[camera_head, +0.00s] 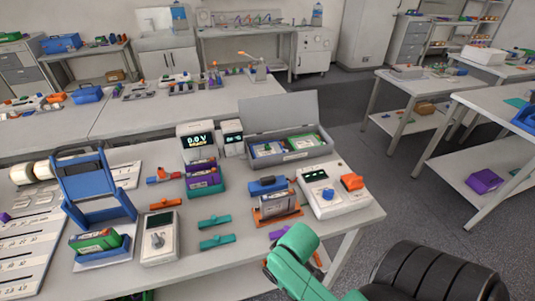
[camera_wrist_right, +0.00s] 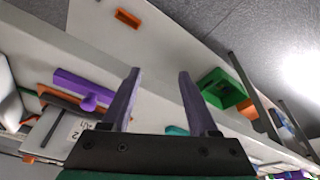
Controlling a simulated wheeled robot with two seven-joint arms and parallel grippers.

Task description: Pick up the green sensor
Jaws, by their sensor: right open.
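I cannot tell for sure which thing is the green sensor. Two teal-green clip-like pieces, one (camera_head: 214,221) behind the other (camera_head: 217,242), lie on the near table between a white meter and an orange holder. A green block (camera_head: 95,240) sits in a blue cradle at the left. In the right wrist view, a green open block (camera_wrist_right: 222,88) lies to the right of my fingers. My right gripper (camera_wrist_right: 158,72) is open and empty, its two purple-grey fingers apart. In the head view my green right wrist hangs by the table's front right edge, its fingers not clearly seen. My left gripper is out of view.
The near table (camera_head: 205,263) is crowded. A blue stand (camera_head: 88,185) rises at the left. A purple clip (camera_wrist_right: 85,88) shows in the wrist view.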

